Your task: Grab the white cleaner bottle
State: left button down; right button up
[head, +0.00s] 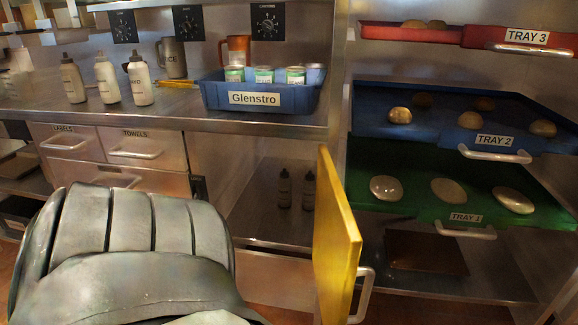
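Three squeeze-type bottles stand upright on the metal counter at the left in the head view. The left one (72,79) looks greyish brown. The middle white bottle (106,79) and the right white bottle (140,81) have dark caps. Dark lettering shows on the white bottles, but it is too small to read, so I cannot tell which one is the cleaner. Nothing holds them. Neither of my grippers is in view.
A blue bin (262,97) labelled Glenstro holds several cans right of the bottles. A grey pitcher (173,58) stands behind them. A yellow panel (337,240) stands upright below the counter. Trays fill the right rack. A large grey ribbed shape blocks the lower left.

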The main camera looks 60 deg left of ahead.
aim_at(70, 73)
jog(key=i+u, duration=0.1)
jog(key=u, duration=0.3)
jog(key=i+l+u, duration=0.1)
jog(key=u, duration=0.3)
jog(key=i+l+u, duration=0.1)
jog(key=u, duration=0.3)
jog(key=i+l+u, duration=0.1)
jog(key=u, duration=0.3)
jog(key=i+l+u, duration=0.1)
jog(key=l+u, duration=0.25)
jog(key=i+l+u, duration=0.1)
jog(key=l+u, duration=0.65)
jog(key=k+z, duration=0.2)
jog(key=k, duration=0.4)
jog(key=j+z, duration=0.1)
jog(key=z, duration=0.8)
jog(key=j+z, duration=0.15)
jog(key=z, duration=0.3)
jog(key=k+j, duration=0.1)
jog(key=j, duration=0.35)
jog(key=k+j, duration=0.1)
jog(key=j, duration=0.35)
jog(key=k+j, duration=0.1)
jog(key=j, duration=0.35)
jog(key=k+j, duration=0.1)
jog(key=j, duration=0.3)
jog(key=k+j, duration=0.1)
jog(key=j, duration=0.35)
